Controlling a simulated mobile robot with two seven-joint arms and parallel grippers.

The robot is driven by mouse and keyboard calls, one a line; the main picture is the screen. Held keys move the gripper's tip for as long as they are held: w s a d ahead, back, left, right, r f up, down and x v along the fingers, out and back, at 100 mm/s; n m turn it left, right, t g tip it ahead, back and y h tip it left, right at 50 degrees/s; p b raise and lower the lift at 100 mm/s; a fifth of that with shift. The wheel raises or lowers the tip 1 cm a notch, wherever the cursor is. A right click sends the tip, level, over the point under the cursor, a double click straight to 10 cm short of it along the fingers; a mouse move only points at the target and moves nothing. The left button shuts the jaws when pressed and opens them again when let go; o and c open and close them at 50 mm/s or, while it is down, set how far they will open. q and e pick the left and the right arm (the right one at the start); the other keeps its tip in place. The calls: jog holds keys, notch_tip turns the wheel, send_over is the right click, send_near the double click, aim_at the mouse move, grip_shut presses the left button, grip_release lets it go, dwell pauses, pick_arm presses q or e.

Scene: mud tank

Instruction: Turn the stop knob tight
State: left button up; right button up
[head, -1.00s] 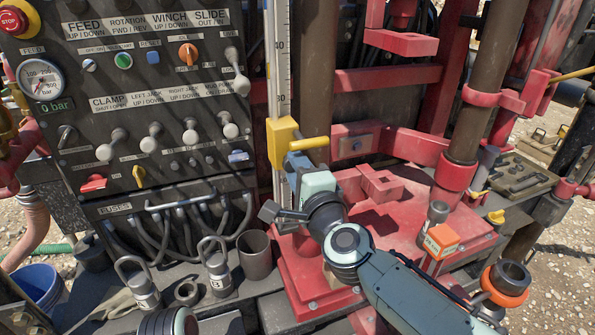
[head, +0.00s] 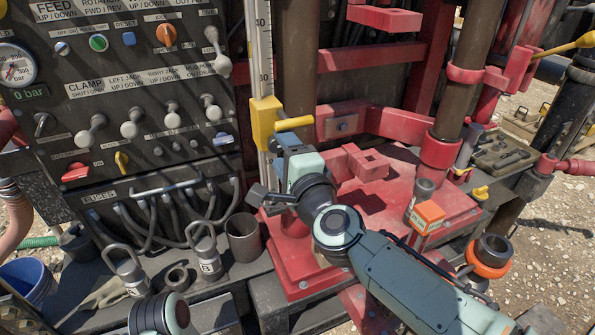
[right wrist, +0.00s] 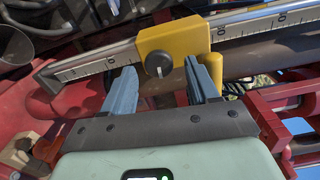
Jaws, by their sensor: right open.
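The stop is a yellow block (head: 264,122) on the upright white scale (head: 263,60) in the head view. Its knob is hidden there behind my gripper. In the right wrist view the stop knob (right wrist: 158,64) is small, round and black with a pale mark, on the front of the yellow block (right wrist: 176,40). My right gripper (head: 288,144) is at the block in the head view. In the right wrist view the gripper (right wrist: 159,77) is open, with one blue finger on each side of the knob and visible gaps to it. My left gripper is not in view.
A control panel (head: 112,72) with levers stands left of the scale. A brown pipe (head: 316,75) stands just right of it. The red base (head: 365,215) lies below, with an orange box (head: 427,217) on it. Shackles and a grey cup (head: 243,238) stand at the front.

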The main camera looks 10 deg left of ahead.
pick_arm(q)
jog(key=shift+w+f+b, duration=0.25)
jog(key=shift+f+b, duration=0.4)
jog(key=shift+b, duration=0.1)
pick_arm(e)
jog(key=v, duration=1.2)
jog(key=shift+s, duration=0.2)
jog(key=shift+d, duration=0.1)
